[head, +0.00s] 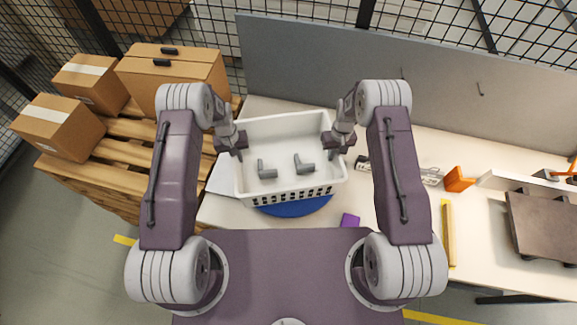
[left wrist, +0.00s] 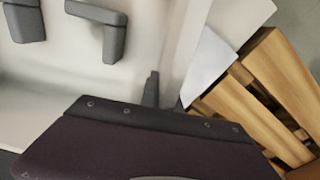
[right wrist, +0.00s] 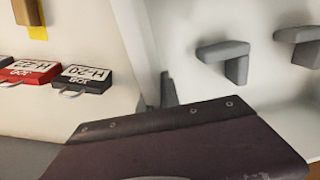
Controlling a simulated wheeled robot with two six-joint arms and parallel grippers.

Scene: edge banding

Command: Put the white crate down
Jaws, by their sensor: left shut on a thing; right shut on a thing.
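The white crate (head: 285,128) is in the middle of the head view, between my two arms, over the bench and a blue round disc (head: 293,207). Two grey L-shaped parts (head: 266,170) (head: 304,165) lie inside it. My left gripper (head: 239,145) is shut on the crate's left wall, and my right gripper (head: 338,142) is shut on its right wall. The wrist views show the crate's walls (left wrist: 178,50) (right wrist: 145,45) at the fingers. The crate hides part of the disc. I cannot tell how high the crate is above it.
A grey panel (head: 300,70) stands behind. A pallet (head: 110,180) with cardboard boxes (head: 175,70) is at the left.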

